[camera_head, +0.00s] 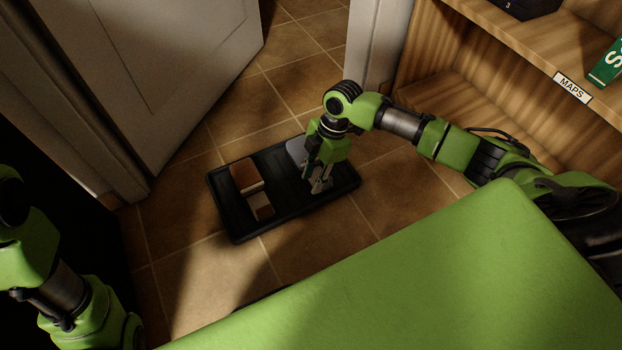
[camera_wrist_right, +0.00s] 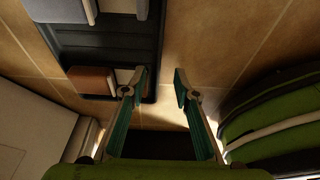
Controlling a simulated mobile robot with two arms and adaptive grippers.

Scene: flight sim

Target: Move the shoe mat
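The shoe mat (camera_head: 282,184) is a black, rimmed tray lying flat on the tiled floor. It also shows in the right wrist view (camera_wrist_right: 108,46), at upper left. A brown item with a pale edge (camera_head: 244,175), a smaller brown and cream one (camera_head: 261,205) and a grey one (camera_head: 296,148) rest on it. My right gripper (camera_head: 320,188) points down over the mat's right part. In the wrist view its fingers (camera_wrist_right: 160,84) are open and apart, with the mat's rim showing between them; contact cannot be told. My left arm is at the left edge, its gripper out of view.
A white door (camera_head: 150,60) stands open behind the mat at left, with a door frame (camera_head: 375,45) to the right of the opening. A wooden shelf (camera_head: 480,75) labelled MAPS is at upper right. Tiled floor (camera_head: 185,270) is clear in front of the mat.

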